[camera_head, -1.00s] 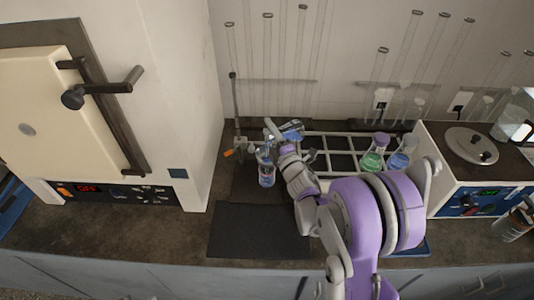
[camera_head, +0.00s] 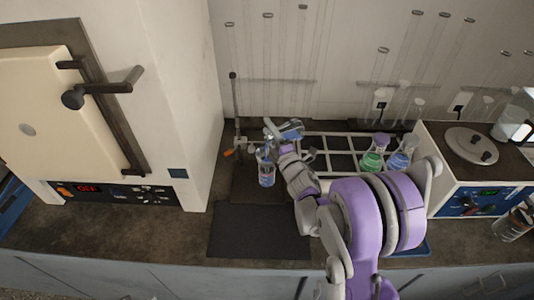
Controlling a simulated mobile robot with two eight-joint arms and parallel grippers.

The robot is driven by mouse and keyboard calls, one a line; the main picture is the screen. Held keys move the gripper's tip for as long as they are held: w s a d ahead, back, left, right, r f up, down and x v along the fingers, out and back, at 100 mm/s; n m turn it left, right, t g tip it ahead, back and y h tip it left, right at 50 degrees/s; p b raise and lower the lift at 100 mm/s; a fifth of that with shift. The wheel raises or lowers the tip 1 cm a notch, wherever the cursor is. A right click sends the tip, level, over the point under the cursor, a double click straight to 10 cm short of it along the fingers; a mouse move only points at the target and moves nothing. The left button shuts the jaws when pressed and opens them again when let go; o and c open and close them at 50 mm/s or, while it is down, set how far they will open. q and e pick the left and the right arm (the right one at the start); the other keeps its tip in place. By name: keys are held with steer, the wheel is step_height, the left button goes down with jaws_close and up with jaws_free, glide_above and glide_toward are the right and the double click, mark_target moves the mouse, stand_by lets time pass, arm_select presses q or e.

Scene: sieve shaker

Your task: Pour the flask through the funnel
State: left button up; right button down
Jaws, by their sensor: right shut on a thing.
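My right gripper (camera_head: 280,131) is at the stand on the left of the bench, shut on a small flask (camera_head: 293,128) with bluish contents. The flask is tilted well over, its mouth toward the left, above a clear vessel (camera_head: 267,177) with blue liquid. A funnel cannot be clearly told apart at the vessel's top; the gripper and flask partly cover that spot. The retort stand (camera_head: 235,105) with an orange-knobbed clamp (camera_head: 229,153) stands just left of the vessel. My left gripper is not in view.
A white rack (camera_head: 340,140) holds a green flask (camera_head: 371,160) and a blue flask (camera_head: 398,160). A hotplate device (camera_head: 470,145) stands at the right, an oven (camera_head: 90,110) at the left. A dark mat (camera_head: 258,232) lies clear in front.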

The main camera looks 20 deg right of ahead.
steer(key=shift+a+r+n, duration=0.15)
steer(key=shift+a+n, duration=0.1)
steer(key=shift+n, duration=0.75)
stand_by(2.0)
